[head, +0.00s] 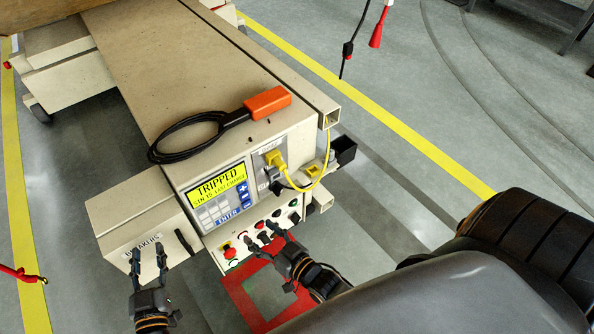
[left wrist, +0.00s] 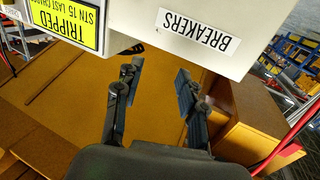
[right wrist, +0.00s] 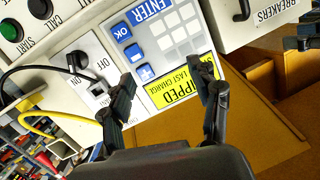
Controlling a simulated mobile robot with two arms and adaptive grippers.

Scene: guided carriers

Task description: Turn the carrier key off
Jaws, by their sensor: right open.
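The cream carrier (head: 150,60) has a front panel with ON and OFF labels. My right gripper (head: 263,236) is open and empty in front of the panel's lower button row. In its wrist view (right wrist: 168,92), its fingers are in front of the keypad and display. My left gripper (head: 148,255) is open and empty in front of the BREAKERS box (head: 125,215), also labelled in the left wrist view (left wrist: 199,33).
The display (head: 217,185) reads TRIPPED. A yellow plug (head: 274,160) with a looping cable is on the panel. A red emergency stop (head: 229,252) and several buttons are below. An orange-handled black cable (head: 266,102) lies on top. A red floor square (head: 236,296) is below.

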